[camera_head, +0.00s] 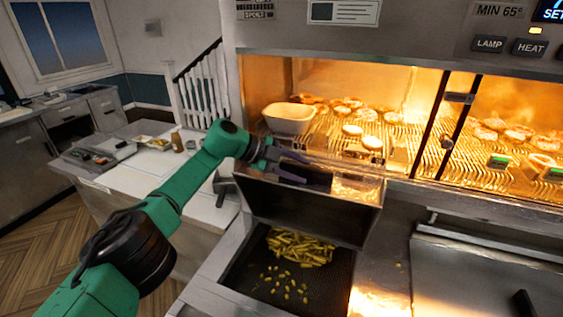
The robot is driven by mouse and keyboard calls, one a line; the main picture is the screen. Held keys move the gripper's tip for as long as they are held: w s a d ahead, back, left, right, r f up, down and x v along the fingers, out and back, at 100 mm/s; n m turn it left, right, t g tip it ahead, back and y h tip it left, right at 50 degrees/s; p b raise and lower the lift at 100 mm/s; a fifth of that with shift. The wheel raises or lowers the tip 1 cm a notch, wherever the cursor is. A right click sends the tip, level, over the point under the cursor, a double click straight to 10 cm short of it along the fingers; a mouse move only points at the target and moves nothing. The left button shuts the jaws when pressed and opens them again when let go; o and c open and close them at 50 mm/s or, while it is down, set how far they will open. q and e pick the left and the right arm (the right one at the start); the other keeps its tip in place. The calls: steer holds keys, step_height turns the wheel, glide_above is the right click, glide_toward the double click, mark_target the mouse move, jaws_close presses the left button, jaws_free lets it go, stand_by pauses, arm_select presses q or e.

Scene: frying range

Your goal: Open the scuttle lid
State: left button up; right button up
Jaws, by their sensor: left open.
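The scuttle lid (305,212) is a dark metal panel with a bright upper edge. It stands raised and tilted at the back of the scuttle (237,281), whose dark perforated bed is uncovered in front of it. Fries (300,247) lie heaped on that bed, with loose pieces nearer the front. My left gripper (308,172) is open at the upper edge of the lid, with its fingers in front of the heated cabinet. I cannot tell whether the fingers touch the lid. My right gripper is not in view.
A lit heated cabinet (395,179) with wire racks, a pale tub (289,117) and round food pieces stands behind the lid. A steel counter (480,275) is at the right. A white side counter (140,185) with trays and a bottle (177,142) is at the left.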

arm_select(q)
steer(key=shift+w+a+f+b, duration=0.15)
steer(key=shift+w+a+b, duration=0.05)
steer(key=shift+a+b, duration=0.35)
steer(key=b+v, duration=0.3)
steer(key=v, duration=0.3)
steer(key=shift+w+a+f, duration=0.15)
steer(key=shift+f, duration=0.05)
steer(key=r+b+v, duration=0.1)
steer(key=b+v, duration=0.1)
steer(key=v, duration=0.6)
steer(key=shift+s+d, duration=0.35)
